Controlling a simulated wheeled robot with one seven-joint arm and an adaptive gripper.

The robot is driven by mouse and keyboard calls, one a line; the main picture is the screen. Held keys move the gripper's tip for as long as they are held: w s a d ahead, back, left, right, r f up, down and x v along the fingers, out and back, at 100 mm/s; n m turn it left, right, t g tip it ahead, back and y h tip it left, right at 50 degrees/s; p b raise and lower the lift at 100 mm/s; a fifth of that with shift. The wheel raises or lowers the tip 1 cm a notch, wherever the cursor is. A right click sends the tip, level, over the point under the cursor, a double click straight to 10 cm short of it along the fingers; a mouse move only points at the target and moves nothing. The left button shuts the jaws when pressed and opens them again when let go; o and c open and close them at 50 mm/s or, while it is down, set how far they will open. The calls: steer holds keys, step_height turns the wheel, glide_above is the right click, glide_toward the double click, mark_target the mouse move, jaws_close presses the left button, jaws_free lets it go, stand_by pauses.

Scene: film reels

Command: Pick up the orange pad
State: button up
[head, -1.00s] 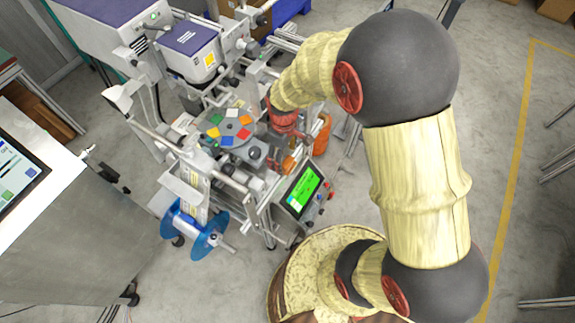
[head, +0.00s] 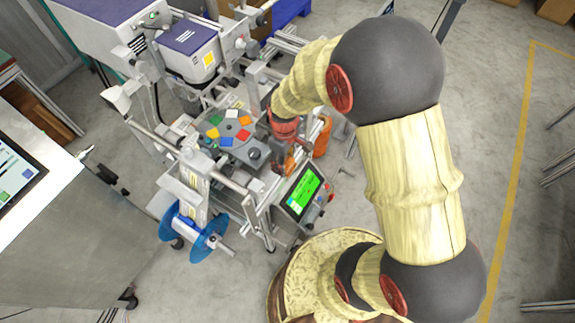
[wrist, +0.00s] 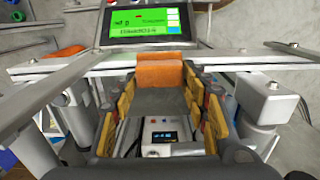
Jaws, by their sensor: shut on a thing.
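The orange pad (wrist: 160,72) is a soft-looking orange block in the wrist view, between the tips of my gripper (wrist: 161,80), just below the screen. A dark grey surface lies directly on the near side of it. My gripper's fingers, with yellow-orange side pieces, are shut on the pad from left and right. In the head view my reddish gripper (head: 286,135) is over the right side of the machine, right of the coloured disc. A small orange patch shows just below it there; I cannot tell if it is the pad.
The machine's round disc (head: 229,132) carries several coloured squares. A green-lit screen (head: 303,192) stands close in front of my gripper. Metal rails (wrist: 78,66) run along both sides. A blue reel (head: 193,238) hangs at the machine's front.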

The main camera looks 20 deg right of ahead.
steer(key=c, duration=0.4)
steer(key=shift+r, duration=0.1)
